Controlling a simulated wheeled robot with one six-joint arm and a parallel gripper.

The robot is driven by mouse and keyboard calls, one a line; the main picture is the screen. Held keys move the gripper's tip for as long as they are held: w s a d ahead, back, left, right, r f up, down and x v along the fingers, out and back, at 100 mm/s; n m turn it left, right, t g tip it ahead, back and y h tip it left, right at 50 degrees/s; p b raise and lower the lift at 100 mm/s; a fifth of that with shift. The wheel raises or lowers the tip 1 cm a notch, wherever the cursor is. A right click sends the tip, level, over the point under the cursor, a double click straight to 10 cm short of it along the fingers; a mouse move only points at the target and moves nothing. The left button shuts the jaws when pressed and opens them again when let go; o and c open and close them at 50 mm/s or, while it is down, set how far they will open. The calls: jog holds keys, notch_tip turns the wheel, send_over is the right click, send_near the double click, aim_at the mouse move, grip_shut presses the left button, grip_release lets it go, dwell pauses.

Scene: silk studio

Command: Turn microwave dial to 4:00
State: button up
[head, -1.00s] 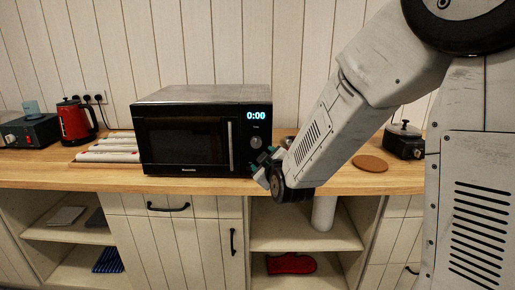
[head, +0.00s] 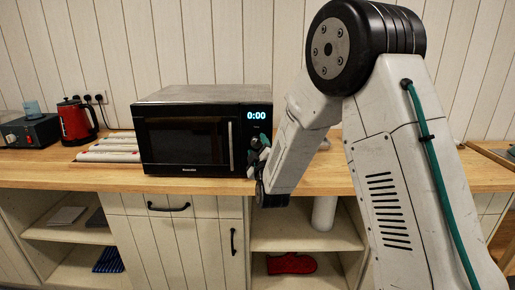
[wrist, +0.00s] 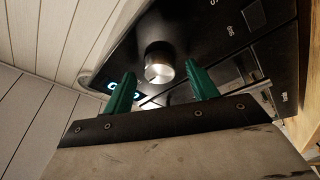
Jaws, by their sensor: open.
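The black microwave (head: 183,147) stands on the wooden counter, its door shut. Its display (head: 256,115) reads 0:00. The silver round dial (wrist: 158,66) shows in the wrist view on the black control panel, just beyond my fingertips. In the head view the dial is mostly hidden by my gripper (head: 258,157), which is at the panel's right side. In the wrist view my gripper (wrist: 162,85) is open, one green finger on each side of the dial's line. The dial appears between and a little beyond the fingers; I cannot tell whether they touch it.
A red kettle (head: 76,120) and a dark box-shaped appliance (head: 29,131) stand at the left of the counter (head: 115,182). White rolls (head: 108,147) lie beside the microwave. A red mitt (head: 291,263) lies on a shelf below.

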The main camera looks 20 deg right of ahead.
jog(key=shift+w, duration=0.25)
jog(key=c, duration=1)
